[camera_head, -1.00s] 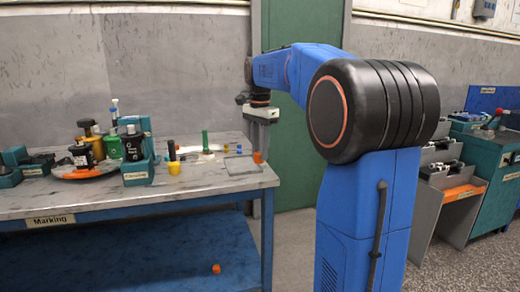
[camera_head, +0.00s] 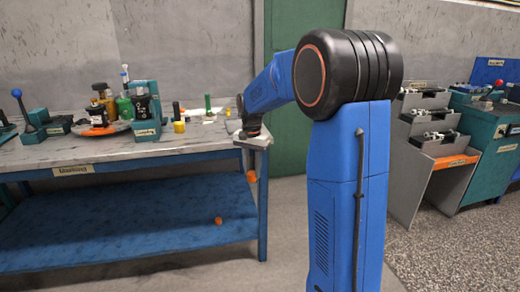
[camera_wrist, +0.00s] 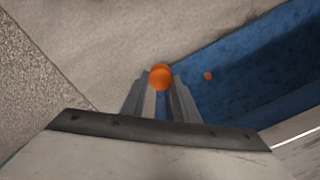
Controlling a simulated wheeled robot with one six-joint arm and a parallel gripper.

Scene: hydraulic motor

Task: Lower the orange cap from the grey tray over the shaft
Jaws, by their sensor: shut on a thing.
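My gripper (camera_wrist: 160,84) is shut on an orange cap (camera_wrist: 160,76), which shows round at the fingertips in the wrist view. In the head view the cap (camera_head: 251,176) hangs below my wrist, in front of the right end of the workbench and lower than its top in the picture. A black motor (camera_head: 143,108) stands in a teal fixture (camera_head: 147,130) on the bench, well to the left of my gripper. I cannot make out which part is the shaft. The grey tray is not clearly visible now; my arm covers that corner.
The workbench (camera_head: 100,152) carries a round turntable (camera_head: 97,128), a yellow piece (camera_head: 179,127), a green cylinder (camera_head: 207,102) and a blue-knobbed lever (camera_head: 17,93). Another orange piece (camera_head: 218,220) lies on the blue lower shelf (camera_head: 120,225). Grey stepped racks (camera_head: 420,125) stand at right.

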